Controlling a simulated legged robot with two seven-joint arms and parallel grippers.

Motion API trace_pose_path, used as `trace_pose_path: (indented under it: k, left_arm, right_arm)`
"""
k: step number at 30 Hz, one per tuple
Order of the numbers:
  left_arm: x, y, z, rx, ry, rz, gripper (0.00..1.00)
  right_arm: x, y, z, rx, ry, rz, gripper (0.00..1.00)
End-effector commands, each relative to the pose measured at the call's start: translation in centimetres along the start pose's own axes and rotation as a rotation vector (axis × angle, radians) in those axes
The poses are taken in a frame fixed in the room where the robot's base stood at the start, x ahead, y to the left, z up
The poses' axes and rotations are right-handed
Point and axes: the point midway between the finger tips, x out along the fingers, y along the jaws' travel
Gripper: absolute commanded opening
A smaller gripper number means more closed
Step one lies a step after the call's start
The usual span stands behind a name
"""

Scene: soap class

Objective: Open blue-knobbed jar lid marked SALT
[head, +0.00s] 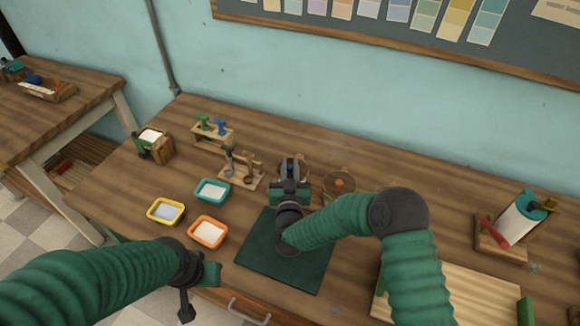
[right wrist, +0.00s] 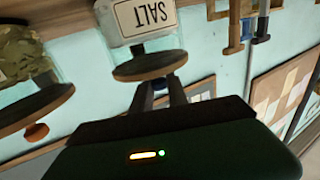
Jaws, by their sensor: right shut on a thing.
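The SALT jar (right wrist: 148,18) shows upside down at the top of the right wrist view, with a label reading SALT. Its round wooden lid (right wrist: 150,66) appears to sit on the jar's mouth. My right gripper (right wrist: 160,96) is shut at the middle of this lid, on its knob, which the fingers mostly hide. In the head view my right gripper (head: 290,168) points away from me over the jar lid and hides most of the jar. My left gripper (head: 190,300) is low at the left front, away from the jar; its jaw opening is unclear.
A jar with an orange-knobbed lid (head: 340,183) stands close to the right of my right gripper. Teal (head: 211,190), yellow (head: 165,211) and orange (head: 207,232) trays lie left of a dark green mat (head: 262,262). A wooden rack (head: 240,180) stands left of the gripper.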

Motion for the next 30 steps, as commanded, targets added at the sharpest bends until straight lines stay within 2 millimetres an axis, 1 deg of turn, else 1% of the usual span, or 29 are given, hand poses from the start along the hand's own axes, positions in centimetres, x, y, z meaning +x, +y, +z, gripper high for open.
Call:
trace_pose_path:
  k: [8,11,16,19,28,29,30]
  left_arm:
    - [0.0,0.0,0.0,0.0,0.0,0.0,0.36]
    - [0.2,0.0,0.0,0.0,0.0,0.0,0.36]
    - [0.9,0.0,0.2,0.0,0.0,0.0,0.36]
    - [1.1,0.0,0.3,0.0,0.0,0.0,0.36]
    - [1.0,0.0,0.2,0.0,0.0,0.0,0.36]
    - [1.0,0.0,0.2,0.0,0.0,0.0,0.36]
    - [1.0,0.0,0.2,0.0,0.0,0.0,0.36]
  right_arm:
    - [0.0,0.1,0.1,0.0,-0.002,-0.009,0.0]
    - [-0.1,0.6,0.0,-0.002,0.004,-0.067,0.0]
    - [-0.3,1.8,0.1,-0.002,0.005,-0.211,0.0]
    - [-0.5,2.1,0.1,-0.001,0.002,-0.261,0.0]
    - [-0.5,2.2,0.1,0.0,-0.002,-0.274,0.0]
    - [-0.5,2.3,0.1,0.0,-0.002,-0.274,0.2]
    - [-0.5,2.2,0.1,0.0,-0.002,-0.274,0.26]
